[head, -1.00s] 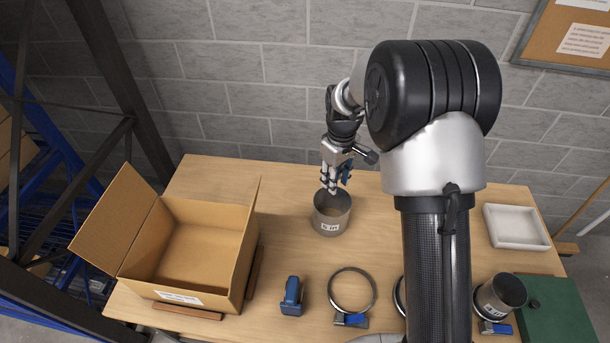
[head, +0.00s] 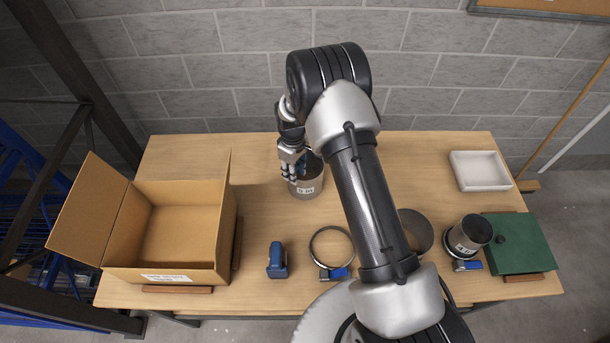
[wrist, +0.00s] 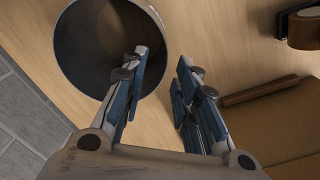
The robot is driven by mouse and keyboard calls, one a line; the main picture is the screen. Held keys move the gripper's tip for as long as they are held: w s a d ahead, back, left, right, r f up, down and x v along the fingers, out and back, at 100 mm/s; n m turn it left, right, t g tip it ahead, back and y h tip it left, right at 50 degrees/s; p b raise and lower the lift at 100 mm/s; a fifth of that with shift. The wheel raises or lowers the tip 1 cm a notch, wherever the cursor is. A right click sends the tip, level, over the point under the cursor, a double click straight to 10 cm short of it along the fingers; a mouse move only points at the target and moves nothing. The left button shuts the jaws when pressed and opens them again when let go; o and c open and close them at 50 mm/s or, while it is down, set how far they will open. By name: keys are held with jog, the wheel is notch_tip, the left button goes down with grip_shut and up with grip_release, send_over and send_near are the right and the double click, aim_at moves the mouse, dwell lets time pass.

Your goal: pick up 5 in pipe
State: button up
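A grey metal pipe (head: 308,187) stands upright on the table behind the middle, with a white label on its front that is too small to read surely. My gripper (head: 290,172) is at the left part of its rim. In the wrist view the pipe (wrist: 75,50) shows its round open mouth at upper left. My gripper (wrist: 163,62) is open there, one finger overlapping the mouth and the other outside the wall. I cannot tell how deep the fingers reach or whether they touch. A second labelled pipe (head: 468,233) and a partly hidden pipe (head: 418,228) stand to the right.
An open cardboard box (head: 180,235) stands at the left. A ring clamp (head: 331,246) and a blue tool (head: 278,261) lie at the front. A white tray (head: 480,171) and a green case (head: 518,246) are at the right. The wall is close behind.

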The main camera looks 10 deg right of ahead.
notch_tip(320, 180, down, 5)
jog(key=shift+f, duration=0.15)
jog(key=shift+c, duration=0.6)
grip_shut()
